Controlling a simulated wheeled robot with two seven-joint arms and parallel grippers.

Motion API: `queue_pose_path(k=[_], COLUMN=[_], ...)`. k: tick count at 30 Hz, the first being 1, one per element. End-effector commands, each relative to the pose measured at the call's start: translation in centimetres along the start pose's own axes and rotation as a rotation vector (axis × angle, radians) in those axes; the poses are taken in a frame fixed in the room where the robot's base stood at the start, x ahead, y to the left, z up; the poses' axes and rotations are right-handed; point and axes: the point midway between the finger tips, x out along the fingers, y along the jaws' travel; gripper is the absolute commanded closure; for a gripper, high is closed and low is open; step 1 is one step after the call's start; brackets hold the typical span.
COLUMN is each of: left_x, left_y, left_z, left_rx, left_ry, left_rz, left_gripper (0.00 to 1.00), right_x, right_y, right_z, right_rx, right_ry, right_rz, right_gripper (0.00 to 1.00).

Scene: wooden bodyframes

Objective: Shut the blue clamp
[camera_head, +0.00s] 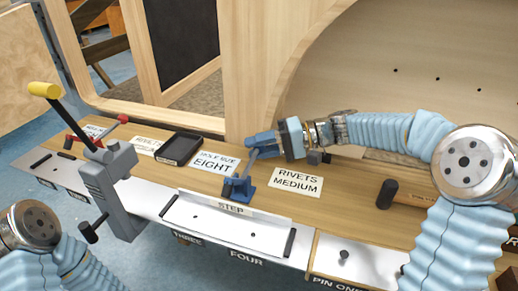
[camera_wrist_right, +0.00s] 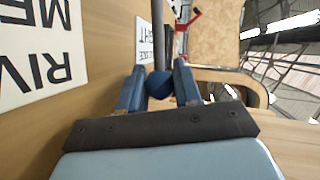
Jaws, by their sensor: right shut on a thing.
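The blue clamp (camera_head: 238,189) is mounted on the wooden bench, near the STEP label. Its grey lever rises at a tilt from the blue base towards my right gripper (camera_head: 264,144). My right gripper is shut on the clamp's blue handle, which shows between its two blue fingers in the right wrist view (camera_wrist_right: 160,84). A dark bar (camera_wrist_right: 159,42) runs on beyond the handle there. The fingers hide part of the handle in the head view. My left arm shows at the lower left, but its gripper is out of view.
A grey toggle clamp (camera_head: 112,180) with a yellow handle stands at the left. A black tray (camera_head: 180,148), the EIGHT label (camera_head: 214,163) and the RIVETS MEDIUM label (camera_head: 296,181) lie on the bench. A wooden frame (camera_head: 238,70) rises behind. A black-headed mallet (camera_head: 387,194) lies right.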

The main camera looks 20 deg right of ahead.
Motion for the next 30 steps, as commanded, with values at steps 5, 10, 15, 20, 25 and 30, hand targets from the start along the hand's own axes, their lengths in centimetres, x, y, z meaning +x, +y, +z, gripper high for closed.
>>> queue_pose_path(k=[5,10,15,20,25,30], left_x=[1.5,3.1,4.5,5.7,6.6,7.2], left_y=[-0.7,-1.7,-2.9,-3.8,-4.6,-5.1], left_z=[0.0,-0.2,-0.5,-0.8,-1.1,-1.2], left_rx=[-0.002,-0.008,-0.016,-0.022,-0.027,-0.031], left_ry=[0.001,0.007,0.017,0.025,0.031,0.035], left_rz=[-0.001,-0.007,-0.016,-0.022,-0.028,-0.032], left_gripper=[0.57,0.57,0.57,0.57,0.57,0.57], right_x=[-0.1,-0.3,-0.5,-0.5,-0.5,-0.4], right_y=[-0.7,-2.0,-3.6,-5.1,-6.3,-7.2], right_z=[0.0,0.2,0.5,1.0,1.6,2.0], right_rx=[-0.086,-0.207,-0.338,-0.453,-0.553,-0.623], right_ry=[0.016,0.039,0.064,0.085,0.102,0.114], right_rz=[0.037,0.091,0.151,0.203,0.248,0.281], right_gripper=[1.00,1.00,1.00,1.00,1.00,1.00])
